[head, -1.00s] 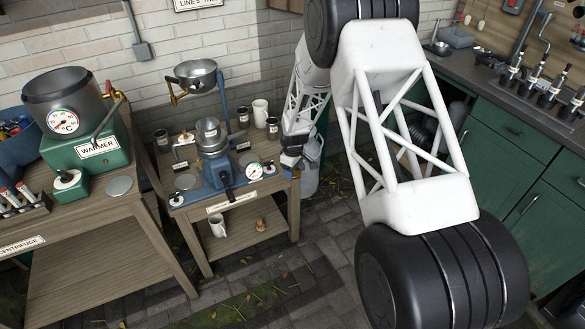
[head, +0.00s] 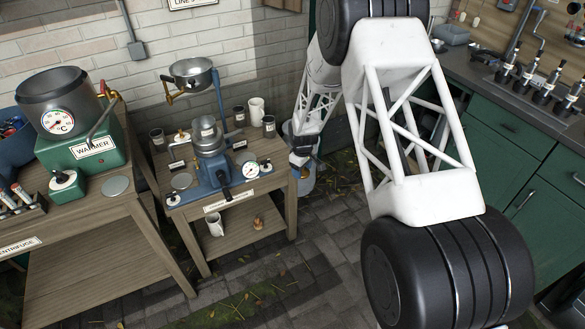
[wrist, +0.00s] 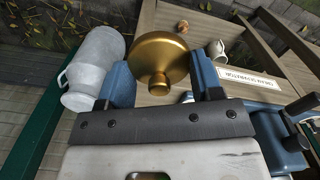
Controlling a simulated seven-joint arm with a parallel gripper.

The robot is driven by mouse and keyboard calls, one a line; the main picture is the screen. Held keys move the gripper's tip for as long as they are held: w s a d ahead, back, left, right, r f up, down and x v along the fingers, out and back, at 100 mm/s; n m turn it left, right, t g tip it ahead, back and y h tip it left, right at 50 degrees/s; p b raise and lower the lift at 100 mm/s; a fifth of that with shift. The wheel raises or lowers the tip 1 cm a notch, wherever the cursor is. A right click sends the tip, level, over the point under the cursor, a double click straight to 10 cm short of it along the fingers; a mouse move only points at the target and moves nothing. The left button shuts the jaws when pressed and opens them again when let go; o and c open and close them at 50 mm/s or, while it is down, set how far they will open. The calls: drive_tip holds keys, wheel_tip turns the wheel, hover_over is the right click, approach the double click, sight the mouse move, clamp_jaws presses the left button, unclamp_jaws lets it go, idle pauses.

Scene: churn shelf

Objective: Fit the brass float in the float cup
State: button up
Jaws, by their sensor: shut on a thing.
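In the wrist view, my gripper (wrist: 162,72) is shut on the brass float (wrist: 160,57), a round gold disc with a short stub facing the camera. The blue separator (head: 213,170) stands on that bench. A grey metal cup-like part (head: 206,132) sits on top of it, below the raised metal bowl (head: 193,73). I cannot tell for sure which part is the float cup.
A milk can (wrist: 95,62) stands beside the bench. A white mug (head: 214,224) and a small brown object (head: 258,223) are on the lower shelf (head: 237,232). Jars and another mug (head: 257,107) stand behind the separator.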

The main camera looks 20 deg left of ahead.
drive_tip(key=w+d+f+m, duration=0.1)
drive_tip(key=d+f+m, duration=0.25)
drive_tip(key=d, duration=0.85)
drive_tip(key=w+d+f+m, duration=0.2)
drive_tip(key=d+m, duration=0.2)
drive_tip(key=d, duration=0.8)
drive_tip(key=w+d+f+m, duration=0.1)
drive_tip(key=d+f+m, duration=0.15)
drive_tip(key=d, duration=0.95)
drive_tip(key=w+a+r+n, duration=0.2)
drive_tip(key=a+r, duration=0.4)
drive_tip(key=a, duration=0.6)
drive_tip(key=w+a+r+n, duration=0.15)
drive_tip(key=a+r, duration=0.35)
drive_tip(key=a, duration=0.7)
drive_tip(key=w+a+r+n, duration=0.15)
drive_tip(key=a+r, duration=0.45)
drive_tip(key=a, duration=0.6)
drive_tip(key=s+a+r+n, duration=0.2)
drive_tip(key=s+a+r, duration=0.3)
drive_tip(key=a, duration=0.6)
drive_tip(key=s+a+r+n, duration=0.2)
drive_tip(key=s+a+r, duration=0.3)
drive_tip(key=a+r, duration=0.3)
drive_tip(key=s+a+r+n, duration=0.2)
drive_tip(key=s+a+r, duration=0.4)
drive_tip(key=a, duration=1)
drive_tip(key=shift+a+r, duration=0.15)
drive_tip(key=shift+a, duration=0.1)
drive_tip(key=shift+f, duration=0.2)
